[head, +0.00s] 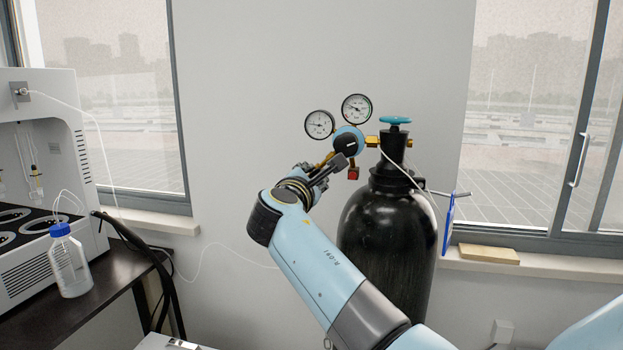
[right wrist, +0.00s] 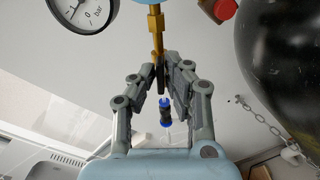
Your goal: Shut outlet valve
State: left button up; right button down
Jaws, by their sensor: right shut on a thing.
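The pressure regulator (head: 349,138) is mounted at the neck of the black gas cylinder (head: 385,235). It has two round gauges (head: 319,125) and a blue body with a black knob. In the right wrist view, a brass stem (right wrist: 156,28) runs down from the blue body to a thin dark outlet valve piece (right wrist: 160,72) between my fingers. My right gripper (head: 326,170) is at the regulator's lower left, shut on that valve piece; its fingers (right wrist: 163,75) flank it closely. The fingers partly hide the valve. My left gripper is not in view.
A blue handwheel (head: 395,120) tops the cylinder, and a red part (head: 353,173) hangs under the regulator. At left, a bench (head: 95,300) carries a blue-capped bottle (head: 68,262) and a white machine (head: 45,160). A chain (right wrist: 265,125) runs beside the cylinder.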

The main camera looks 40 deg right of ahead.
jog(key=shift+f+m+b, duration=0.15)
jog(key=shift+m+b, duration=2.65)
jog(key=shift+m, duration=0.05)
jog(key=shift+f+m+b, duration=0.15)
jog(key=shift+m+b, duration=2.6)
jog(key=shift+m, duration=0.15)
jog(key=shift+f+m+b, duration=0.15)
jog(key=shift+m+b, duration=2.65)
jog(key=shift+m, duration=0.05)
